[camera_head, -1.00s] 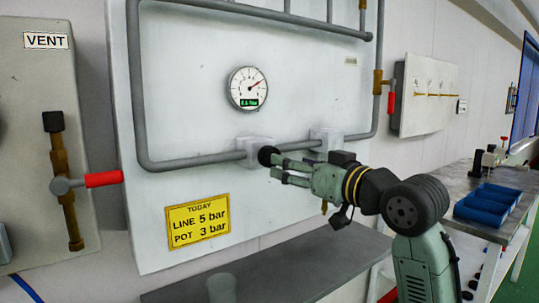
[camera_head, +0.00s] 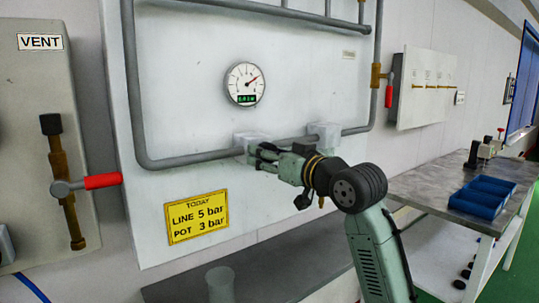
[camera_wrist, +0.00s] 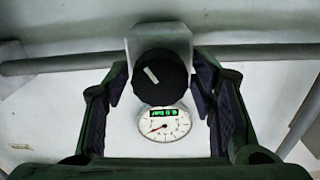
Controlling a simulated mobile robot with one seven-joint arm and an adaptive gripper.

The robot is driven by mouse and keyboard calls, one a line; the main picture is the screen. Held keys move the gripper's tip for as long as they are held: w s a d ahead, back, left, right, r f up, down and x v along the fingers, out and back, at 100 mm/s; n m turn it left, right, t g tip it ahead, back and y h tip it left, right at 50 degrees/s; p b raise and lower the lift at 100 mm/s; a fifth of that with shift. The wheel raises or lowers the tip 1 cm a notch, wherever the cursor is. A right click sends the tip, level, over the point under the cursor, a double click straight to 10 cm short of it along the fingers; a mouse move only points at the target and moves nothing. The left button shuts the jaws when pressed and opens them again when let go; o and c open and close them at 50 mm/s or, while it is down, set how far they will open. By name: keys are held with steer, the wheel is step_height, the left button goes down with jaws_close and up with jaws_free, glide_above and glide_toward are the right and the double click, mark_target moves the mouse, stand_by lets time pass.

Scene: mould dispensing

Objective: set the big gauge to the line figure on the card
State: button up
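The big round gauge (camera_head: 244,84) hangs on the white panel. Its red needle points to the upper right in the head view; its green digits are too small to read surely. The gauge appears upside down in the wrist view (camera_wrist: 164,124). The yellow card (camera_head: 196,217) reads LINE 5 bar and POT 3 bar. A black round knob (camera_wrist: 158,78) with a white mark sits on a pale block below the gauge. My gripper (camera_head: 262,156) is open, with one finger on each side of the knob and gaps showing in the wrist view (camera_wrist: 161,80). In the head view, it hides the knob.
A grey pipe (camera_head: 195,159) runs through the pale block and a second block (camera_head: 325,132) to its right. A VENT panel with a red-handled valve (camera_head: 102,181) stands at left. A grey shelf (camera_head: 290,263) with a cup (camera_head: 220,284) lies below.

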steer(key=c, duration=0.9)
steer(key=n+b, duration=0.1)
steer(key=n, duration=0.1)
steer(key=shift+f+n+b, duration=0.1)
steer(key=shift+n+b, duration=0.25)
steer(key=shift+n, duration=0.05)
steer(key=shift+n+b, duration=0.35)
steer(key=shift+n, duration=0.85)
steer(key=o, duration=1.2)
steer(key=shift+c, duration=0.2)
